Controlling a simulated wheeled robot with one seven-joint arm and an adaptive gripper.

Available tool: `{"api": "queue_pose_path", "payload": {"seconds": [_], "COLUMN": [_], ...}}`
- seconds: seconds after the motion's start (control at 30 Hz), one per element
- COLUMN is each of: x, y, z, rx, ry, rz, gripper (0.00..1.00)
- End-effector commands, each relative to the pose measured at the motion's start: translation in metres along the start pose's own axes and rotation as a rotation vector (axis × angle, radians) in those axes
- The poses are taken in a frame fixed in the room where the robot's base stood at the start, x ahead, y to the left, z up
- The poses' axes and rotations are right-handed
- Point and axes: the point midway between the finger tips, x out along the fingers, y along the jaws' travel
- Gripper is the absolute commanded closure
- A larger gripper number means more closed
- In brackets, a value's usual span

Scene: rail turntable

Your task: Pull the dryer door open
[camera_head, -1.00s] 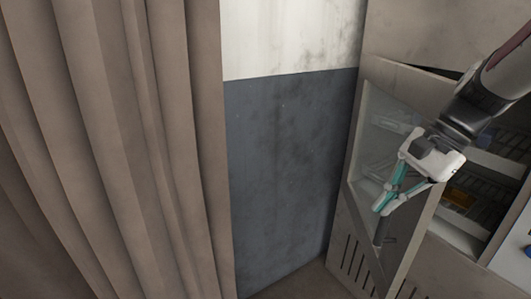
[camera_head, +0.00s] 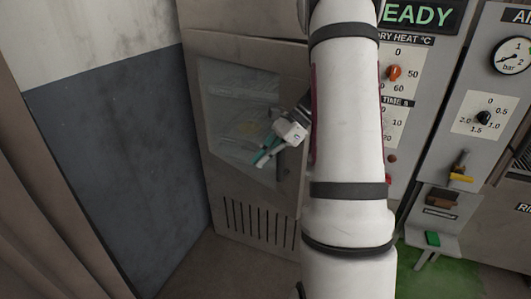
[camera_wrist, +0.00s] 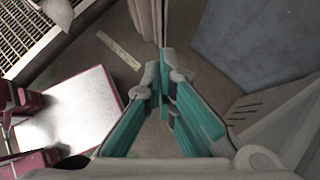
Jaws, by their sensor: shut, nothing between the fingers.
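The dryer door (camera_head: 218,180) is a grey-beige panel with a slanted glass window (camera_head: 225,90) and vent slots in its lower part. A dark upright handle (camera_head: 281,163) is near its right side. My arm covers the door's right edge, so I cannot tell how far it stands open. My gripper (camera_head: 259,160) is in front of the window's lower part, beside the handle; contact cannot be made out. In the wrist view its teal fingers (camera_wrist: 163,80) are closed together with nothing between them. Slots on a pale panel show at the right there.
A blue-and-white wall (camera_head: 120,150) is left of the dryer, with a brown curtain (camera_head: 30,210) at the far left. A control panel (camera_head: 398,130) with knobs and a gauge is right of my arm. Bare floor (camera_head: 190,270) lies in front of the wall.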

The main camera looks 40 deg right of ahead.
Motion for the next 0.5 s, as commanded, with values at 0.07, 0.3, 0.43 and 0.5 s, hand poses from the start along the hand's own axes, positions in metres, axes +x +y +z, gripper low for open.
{"api": "queue_pose_path", "payload": {"seconds": [0.07, 0.3, 0.43, 0.5], "x": [0.016, 0.060, 0.072, 0.077], "y": [0.002, 0.002, 0.002, 0.002], "z": [0.001, 0.003, 0.018, 0.022], "rx": [0.001, -0.002, -0.003, -0.002], "ry": [-0.002, 0.000, 0.001, 0.001], "rz": [0.005, 0.004, 0.003, 0.003], "gripper": [1.00, 1.00, 1.00, 1.00]}}
